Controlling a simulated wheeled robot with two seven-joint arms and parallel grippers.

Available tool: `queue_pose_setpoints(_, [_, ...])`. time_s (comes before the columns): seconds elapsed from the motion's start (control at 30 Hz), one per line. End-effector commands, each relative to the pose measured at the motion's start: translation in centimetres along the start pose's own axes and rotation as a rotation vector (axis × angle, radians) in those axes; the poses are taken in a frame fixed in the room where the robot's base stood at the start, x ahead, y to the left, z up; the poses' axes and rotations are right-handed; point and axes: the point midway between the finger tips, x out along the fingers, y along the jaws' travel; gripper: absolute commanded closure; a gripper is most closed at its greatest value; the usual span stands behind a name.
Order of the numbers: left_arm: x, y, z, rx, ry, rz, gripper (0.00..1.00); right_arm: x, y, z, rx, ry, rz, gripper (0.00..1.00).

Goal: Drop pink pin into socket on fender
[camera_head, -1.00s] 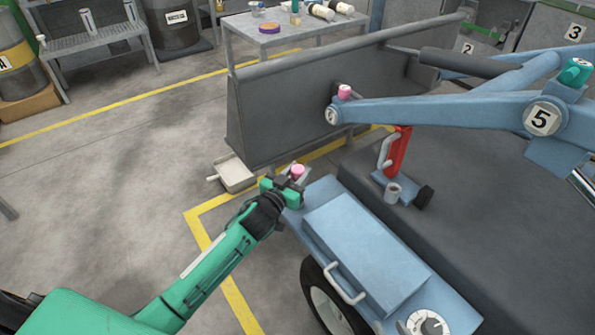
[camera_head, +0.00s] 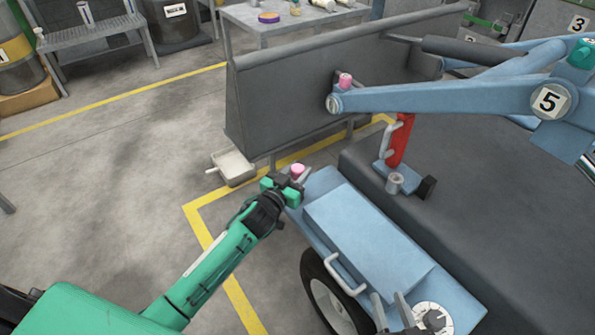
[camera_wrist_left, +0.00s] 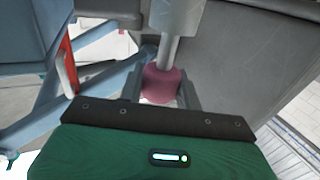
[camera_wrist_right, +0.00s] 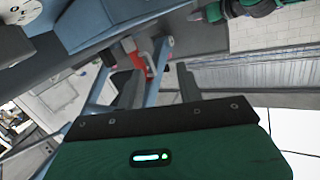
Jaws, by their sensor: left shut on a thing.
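A pink pin (camera_head: 298,169) sits between the fingers of my left gripper (camera_head: 284,183), at the far left corner of the blue fender (camera_head: 318,187). In the left wrist view my left gripper (camera_wrist_left: 160,92) is shut on the pink head of the pin (camera_wrist_left: 160,84). Its metal shaft runs toward a light grey cylinder (camera_wrist_left: 176,16); I cannot tell how deep it sits there. A second pink piece (camera_head: 345,80) stands at the end of the blue arm marked 5. My right gripper (camera_head: 392,312) is open and empty over the lower part of the fender, also in the right wrist view (camera_wrist_right: 160,88).
A raised blue box (camera_head: 365,240) with a white handle lies on the fender. A red jack (camera_head: 401,142) and a small grey cup (camera_head: 394,183) stand behind it. A grey panel (camera_head: 300,95) rises at the back. A white tray (camera_head: 234,167) lies on the floor.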

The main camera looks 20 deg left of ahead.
Motion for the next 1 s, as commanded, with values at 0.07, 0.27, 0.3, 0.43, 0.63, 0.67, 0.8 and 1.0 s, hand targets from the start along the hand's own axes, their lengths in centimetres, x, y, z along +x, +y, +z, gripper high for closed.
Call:
queue_pose_setpoints(0.07, [0.0,0.0,0.0,0.000,0.000,0.000,0.89,0.0,0.0,0.0,0.000,0.000,0.000,0.64])
queue_pose_setpoints(0.27, [0.0,0.0,0.0,0.000,0.000,0.000,0.44,0.0,0.0,0.0,0.000,0.000,0.000,0.64])
queue_pose_setpoints(0.3, [0.0,0.0,0.0,0.000,0.000,0.000,0.40,0.0,0.0,0.0,0.000,0.000,0.000,0.64])
queue_pose_setpoints(0.43, [0.0,0.0,0.0,0.000,0.000,0.000,0.40,0.0,0.0,0.0,0.000,-0.001,0.000,0.64])
queue_pose_setpoints(0.63, [-0.2,0.0,0.0,-0.001,-0.001,0.000,0.40,0.0,0.0,0.0,0.000,-0.003,0.000,0.64])
queue_pose_setpoints(0.67, [-0.4,0.0,0.0,-0.001,-0.001,0.000,0.40,0.0,0.0,0.0,0.001,-0.006,0.000,0.64])
queue_pose_setpoints(0.8, [-1.9,0.0,0.0,-0.001,-0.002,-0.001,0.40,-0.5,-0.3,1.3,0.010,-0.073,-0.003,0.64])
queue_pose_setpoints(1.0, [-5.4,0.0,0.0,-0.002,-0.003,0.000,0.40,-1.2,-0.4,2.9,0.015,-0.181,-0.001,0.64])
